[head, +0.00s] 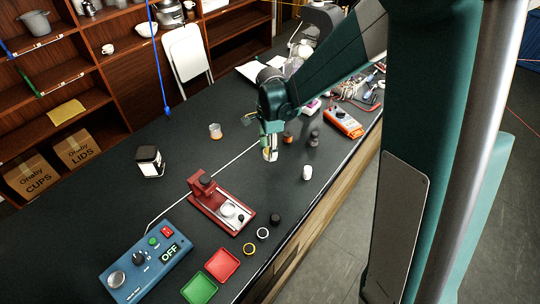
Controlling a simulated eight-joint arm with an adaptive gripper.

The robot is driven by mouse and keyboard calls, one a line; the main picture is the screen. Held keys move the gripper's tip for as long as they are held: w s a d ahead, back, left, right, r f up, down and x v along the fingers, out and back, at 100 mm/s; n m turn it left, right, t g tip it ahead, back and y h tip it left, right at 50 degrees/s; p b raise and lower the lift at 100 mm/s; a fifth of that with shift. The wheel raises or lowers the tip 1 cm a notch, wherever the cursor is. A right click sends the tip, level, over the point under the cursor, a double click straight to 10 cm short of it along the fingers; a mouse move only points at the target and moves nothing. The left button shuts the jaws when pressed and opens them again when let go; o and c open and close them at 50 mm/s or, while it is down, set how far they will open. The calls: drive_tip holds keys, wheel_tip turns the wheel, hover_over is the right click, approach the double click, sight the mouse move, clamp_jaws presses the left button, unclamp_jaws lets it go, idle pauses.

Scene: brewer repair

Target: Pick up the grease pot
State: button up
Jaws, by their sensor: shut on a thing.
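My gripper (270,150) points down over the dark bench, near the middle of the head view. Its fingers are shut on a small pale pot (271,156), which I take to be the grease pot. The fingers hide much of it, and its label cannot be read. The pot is upright or nearly so. I cannot tell whether its base touches the bench.
Close right of my gripper stand a small orange-brown pot (288,138) and a dark grey part (314,139). A white cylinder (307,173) stands nearer the front edge.

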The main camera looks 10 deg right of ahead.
drive_tip(key=shift+r, duration=0.95)
